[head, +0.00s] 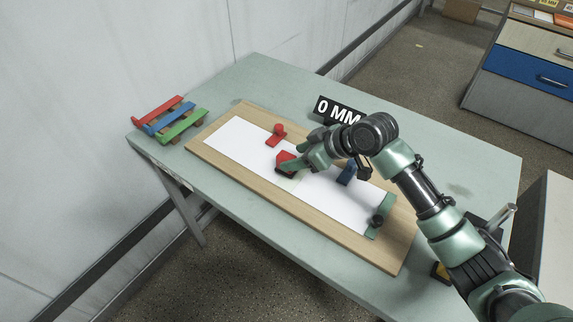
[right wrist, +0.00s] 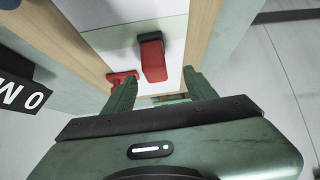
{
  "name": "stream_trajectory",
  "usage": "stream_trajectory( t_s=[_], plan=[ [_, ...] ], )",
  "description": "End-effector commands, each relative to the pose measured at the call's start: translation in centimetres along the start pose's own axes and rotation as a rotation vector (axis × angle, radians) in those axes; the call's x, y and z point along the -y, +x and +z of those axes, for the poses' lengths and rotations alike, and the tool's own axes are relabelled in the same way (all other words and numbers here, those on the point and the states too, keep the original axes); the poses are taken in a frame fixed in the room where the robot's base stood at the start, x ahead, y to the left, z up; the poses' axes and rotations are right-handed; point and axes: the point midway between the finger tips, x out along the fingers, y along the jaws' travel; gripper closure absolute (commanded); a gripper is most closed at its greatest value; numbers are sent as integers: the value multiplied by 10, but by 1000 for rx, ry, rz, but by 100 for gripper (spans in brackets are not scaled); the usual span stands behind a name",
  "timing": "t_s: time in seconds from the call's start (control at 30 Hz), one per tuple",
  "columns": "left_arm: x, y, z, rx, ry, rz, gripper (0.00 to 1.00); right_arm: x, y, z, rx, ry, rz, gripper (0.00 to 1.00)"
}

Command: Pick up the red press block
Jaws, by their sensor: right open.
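A red press block (head: 284,157) with a dark part along one side sits on the white sheet (head: 325,205) on the wooden board. In the right wrist view the red block (right wrist: 153,62) lies ahead, between the lines of the two fingers. My right gripper (head: 296,152) is right over and beside the block in the head view, and its fingers partly hide it. In the right wrist view my right gripper (right wrist: 160,78) is open, with a gap between the fingers and nothing held. I cannot tell whether a finger touches the block. My left gripper is out of view.
A red knobbed piece (head: 277,133) stands on the board close behind. A blue piece (head: 347,173) and a green piece (head: 380,215) are farther right. A black "0 MM" sign (head: 338,109) stands behind the board. Coloured bars (head: 170,120) lie on a rack at the table's left.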

Motion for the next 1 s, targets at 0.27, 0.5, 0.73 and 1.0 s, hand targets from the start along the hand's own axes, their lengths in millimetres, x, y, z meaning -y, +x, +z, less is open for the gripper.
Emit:
stream_trajectory(
  t_s=[0.27, 0.5, 0.73, 1.0],
  plan=[
    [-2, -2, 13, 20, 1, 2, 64, -1, 24, 0, -1, 2, 0, 44],
    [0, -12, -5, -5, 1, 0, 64, -4, 52, -3, 1, 2, 0, 44],
    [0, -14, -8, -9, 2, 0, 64, -6, 78, -2, 0, 2, 1, 44],
    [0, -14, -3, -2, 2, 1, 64, -6, 80, -1, -1, 0, 2, 49]
  ],
)
